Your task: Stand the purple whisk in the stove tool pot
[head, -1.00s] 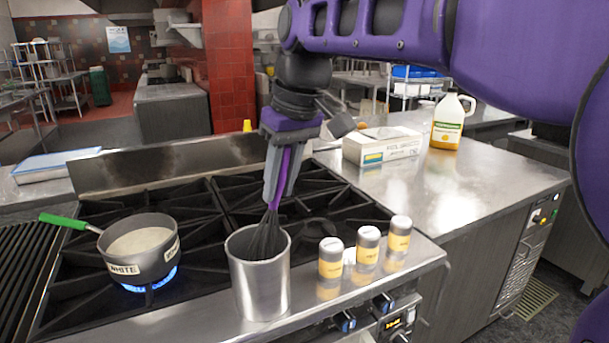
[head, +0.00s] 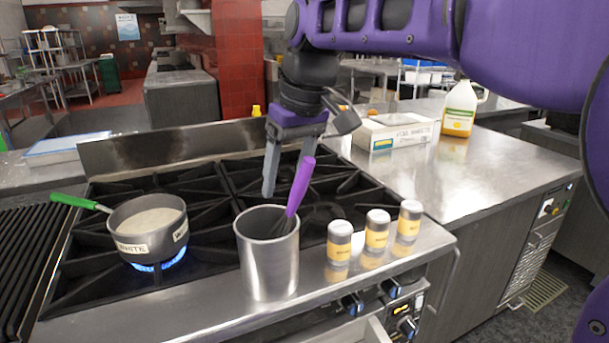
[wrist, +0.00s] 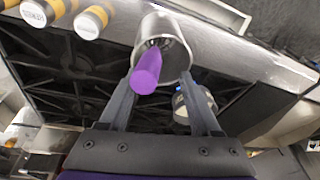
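The purple whisk (head: 300,187) stands in the metal tool pot (head: 268,262), handle up and tilted to the right against the rim. Its wire end is inside the pot and mostly hidden. The pot stands on the stove's front ledge. My gripper (head: 285,192) is above and behind the pot, apart from the whisk in the head view. In the wrist view, my gripper (wrist: 160,90) has its fingers spread wide, and the whisk handle (wrist: 146,72) shows beyond and between them, touching neither finger. The pot (wrist: 180,45) opens toward the camera there.
A saucepan (head: 147,228) with a green handle sits over a lit blue flame, left of the pot. Several shakers, one here (head: 340,243), stand right of the pot. A white box (head: 400,133) and a jug (head: 459,110) stand on the right counter, with free room in front.

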